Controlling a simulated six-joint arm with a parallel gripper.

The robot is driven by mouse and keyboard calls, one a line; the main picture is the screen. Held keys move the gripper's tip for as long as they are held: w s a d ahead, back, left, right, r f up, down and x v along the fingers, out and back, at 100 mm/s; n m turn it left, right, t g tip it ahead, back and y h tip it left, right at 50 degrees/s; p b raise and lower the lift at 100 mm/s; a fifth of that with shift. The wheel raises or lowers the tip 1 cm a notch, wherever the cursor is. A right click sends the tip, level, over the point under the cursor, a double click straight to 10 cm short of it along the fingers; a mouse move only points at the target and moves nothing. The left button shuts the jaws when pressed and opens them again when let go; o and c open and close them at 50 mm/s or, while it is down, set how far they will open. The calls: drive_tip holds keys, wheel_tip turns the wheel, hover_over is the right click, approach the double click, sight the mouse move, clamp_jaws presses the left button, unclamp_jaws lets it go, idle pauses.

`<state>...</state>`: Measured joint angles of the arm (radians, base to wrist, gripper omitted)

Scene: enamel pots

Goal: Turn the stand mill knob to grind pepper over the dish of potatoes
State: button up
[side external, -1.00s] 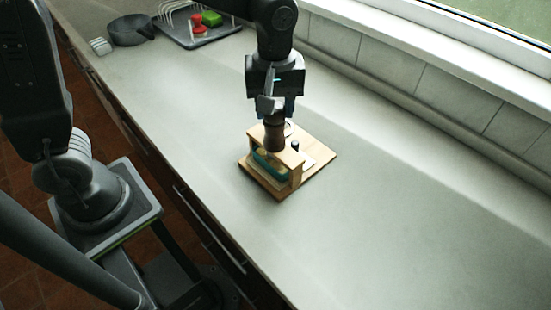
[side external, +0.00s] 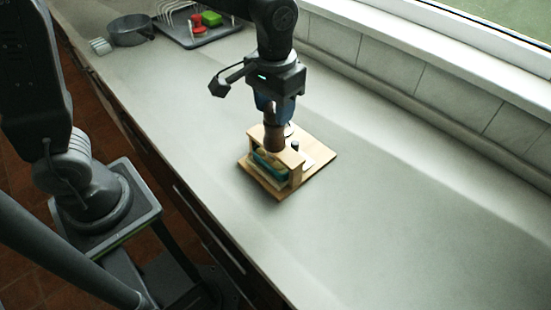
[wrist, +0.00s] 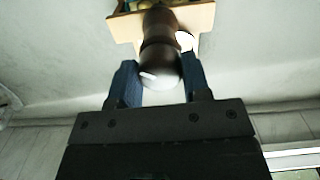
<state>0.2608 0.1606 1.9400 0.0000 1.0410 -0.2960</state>
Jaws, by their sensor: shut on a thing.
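The dark brown pepper mill (side external: 274,140) stands upright in the wooden stand (side external: 316,164). In the wrist view the mill (wrist: 158,28) runs up from between the fingers. My gripper (side external: 275,112) points down and is shut on the mill's knob (wrist: 160,72), with a blue finger on each side. The teal dish (side external: 270,167) of yellowish potatoes sits under the stand's top board, below the mill. In the wrist view only a bit of the dish's contents shows at the top edge. Ground pepper is too small to make out.
A small dark-topped item (side external: 295,146) and a white round thing (wrist: 185,40) are close beside the mill. A grey pan (side external: 130,34) and a rack tray (side external: 200,38) with red and green items stand at the far left. The counter (side external: 400,210) to the right is clear.

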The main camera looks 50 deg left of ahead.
drive_tip(key=m, duration=1)
drive_tip(key=shift+m, duration=0.4)
drive_tip(key=o, duration=1.4)
